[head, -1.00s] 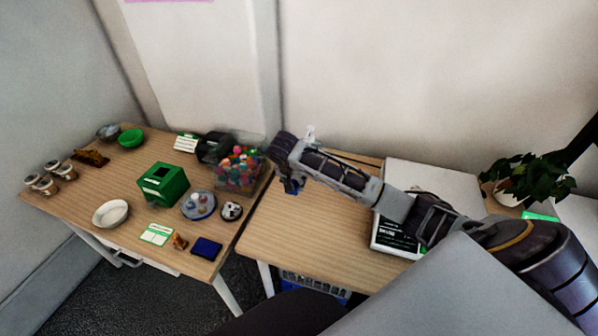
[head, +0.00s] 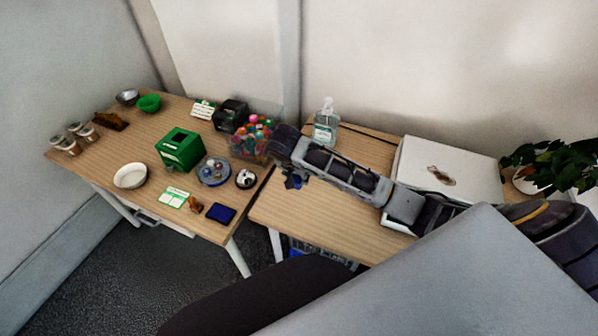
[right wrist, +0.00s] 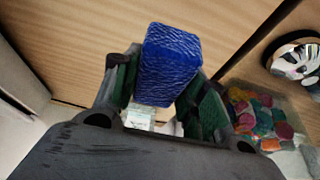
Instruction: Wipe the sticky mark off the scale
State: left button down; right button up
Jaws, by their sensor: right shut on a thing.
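The scale (head: 480,178) is a white, flat-topped box at the right of the right-hand table in the head view. A brown mark (head: 441,176) lies on its top. My right arm crosses in front of the scale and hides its front. My right gripper (head: 292,178) is left of the scale, over the left part of that table. In the right wrist view the right gripper (right wrist: 162,92) is shut on a blue sponge (right wrist: 170,62), which sticks out beyond the fingers. Only a little blue of it shows in the head view. My left gripper is not in view.
A clear pump bottle (head: 326,124) stands behind my right gripper. A clear bin of colourful pieces (head: 252,138) is just left of it. The left table holds a green box (head: 180,150), bowls and cups. A plant (head: 548,168) stands right of the scale.

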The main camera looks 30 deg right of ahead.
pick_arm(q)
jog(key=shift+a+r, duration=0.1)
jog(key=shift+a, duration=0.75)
